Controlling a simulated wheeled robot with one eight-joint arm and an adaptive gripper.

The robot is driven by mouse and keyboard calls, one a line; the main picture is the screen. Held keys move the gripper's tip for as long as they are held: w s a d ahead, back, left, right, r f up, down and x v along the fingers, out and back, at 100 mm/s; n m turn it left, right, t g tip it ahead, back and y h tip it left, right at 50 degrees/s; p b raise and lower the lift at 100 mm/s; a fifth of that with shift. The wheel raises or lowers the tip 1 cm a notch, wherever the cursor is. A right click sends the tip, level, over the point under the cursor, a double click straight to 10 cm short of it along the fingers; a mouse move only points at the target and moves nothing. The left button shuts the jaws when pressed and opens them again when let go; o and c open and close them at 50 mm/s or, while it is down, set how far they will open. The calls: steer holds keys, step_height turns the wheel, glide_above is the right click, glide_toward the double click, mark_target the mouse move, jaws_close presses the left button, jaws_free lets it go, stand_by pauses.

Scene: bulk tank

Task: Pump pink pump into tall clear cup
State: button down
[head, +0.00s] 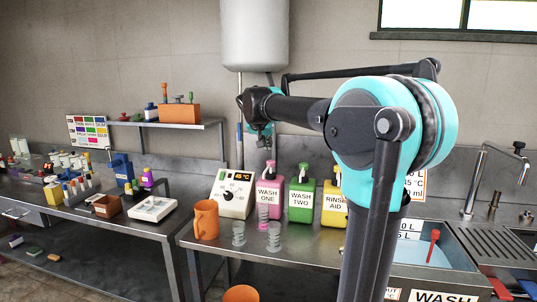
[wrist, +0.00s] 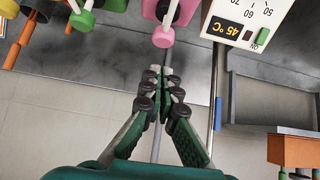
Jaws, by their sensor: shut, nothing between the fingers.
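The pink pump bottle labelled WASH ONE (head: 268,193) stands on the steel counter, its pump head uppermost. In the wrist view its pink pump head (wrist: 163,37) is just beyond my fingertips, apart from them. A clear cup with a pink tint (head: 263,218) stands in front of the pink bottle. I cannot tell whether the pink is liquid or the bottle seen through it. Two more clear cups, one left (head: 238,233) and one right (head: 274,237), stand nearer the front edge. My gripper (head: 262,140) is above and behind the bottles; its fingers (wrist: 163,78) are together and empty.
A green WASH TWO bottle (head: 302,198) and a yellow RINSE AID bottle (head: 334,204) stand right of the pink one. A white 45 °C control box (head: 232,193) and an orange jug (head: 206,220) stand left. A tank (head: 254,35) hangs above. A sink (head: 435,246) is at right.

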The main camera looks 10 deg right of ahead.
steer(key=v, duration=0.4)
steer(key=shift+r, duration=0.1)
stand_by(0.8)
step_height(320, 180, up, 2)
steer(key=shift+r, duration=0.15)
glide_above(270, 163)
steer(key=f, duration=0.6)
steer(key=shift+s+a+f, duration=0.2)
steer(key=shift+s, duration=0.1)
steer(key=f, duration=0.3)
steer(key=shift+w+d+f, duration=0.1)
steer(key=shift+w+f, duration=0.1)
steer(key=shift+w, duration=0.1)
steer(key=shift+f, duration=0.65)
